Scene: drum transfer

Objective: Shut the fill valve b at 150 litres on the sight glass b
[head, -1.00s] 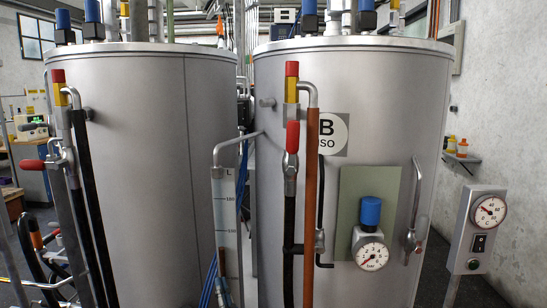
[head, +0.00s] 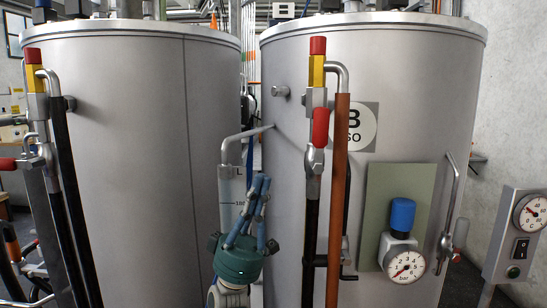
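Tank B (head: 290,170) stands right of centre. A valve with a red lever (head: 320,127) is on the dark pipe at its front; the lever stands upright, along the pipe. No label shows on it, so I cannot tell for certain that it is fill valve b. The sight glass (head: 228,184), with an L and scale marks, stands at the tank's left; its lower part and liquid level are hidden. My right gripper (head: 262,180), teal with fingers pointing up, is in front of the sight glass, left of and below the lever. Its finger gap is unclear. My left gripper is not in view.
A similar tank (head: 130,130) with its own pipes stands on the left. An orange-brown pipe (head: 338,190) runs beside the dark one. A pressure gauge (head: 404,264) with a blue knob, a bent handle (head: 448,210) and a switch box (head: 516,240) are to the right.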

